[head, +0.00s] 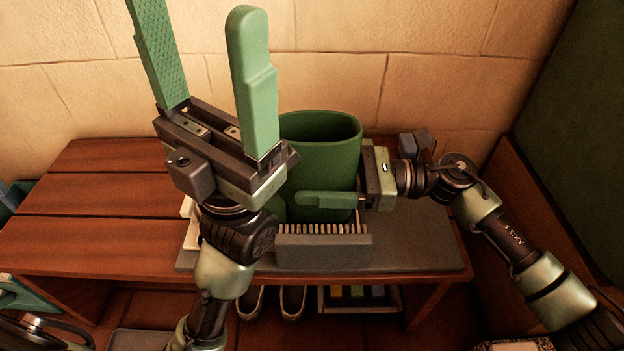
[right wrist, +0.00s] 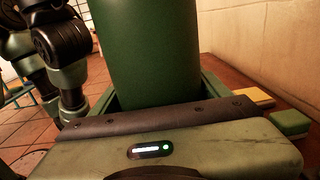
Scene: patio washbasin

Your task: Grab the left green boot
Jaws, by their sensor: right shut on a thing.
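A green boot (head: 335,140) stands upright on a grey mat on the wooden bench, its open top facing up. My right gripper (head: 325,198) comes in from the right and is shut on the boot shaft low down. One finger lies across its front; the other is hidden behind it. In the right wrist view the boot shaft (right wrist: 145,50) rises between the jaws. My left gripper (head: 200,25) is raised in front of the bench, fingers up, wide open and empty.
A grey brush (head: 323,252) lies in front of the boot on the mat (head: 425,245). The wooden bench (head: 95,225) is clear on the left. Dark shoes (head: 293,302) and a tray with coloured blocks (head: 392,303) sit underneath. A tiled wall (head: 440,80) stands behind.

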